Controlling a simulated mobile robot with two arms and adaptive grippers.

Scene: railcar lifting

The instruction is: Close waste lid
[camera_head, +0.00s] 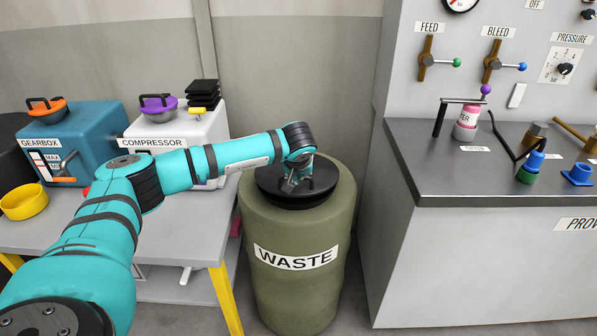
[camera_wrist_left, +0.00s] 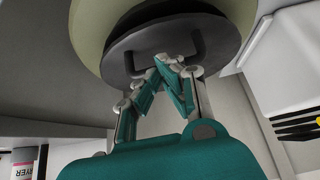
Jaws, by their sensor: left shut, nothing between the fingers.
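The olive-green waste barrel (camera_head: 298,285) stands on the floor between the table and the grey cabinet, with a WASTE label on its front. Its round black lid (camera_head: 300,200) lies over the top of the barrel; I cannot tell whether it is fully seated. The lid also shows in the left wrist view (camera_wrist_left: 115,62), with its dark handle in front of the fingers. My left gripper (camera_head: 296,180) is over the lid, pointing down at the handle. Its fingertips (camera_wrist_left: 172,62) are shut together with nothing between them. Whether they touch the handle is unclear. My right gripper is not in view.
On the left, a table (camera_head: 190,240) with yellow legs holds the gearbox box (camera_head: 100,140), the compressor box (camera_head: 190,125) and a yellow ring (camera_head: 24,201). On the right, the cabinet worktop (camera_head: 480,180) holds bottles and a blue funnel-like part (camera_head: 578,175). A wall is close behind the barrel.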

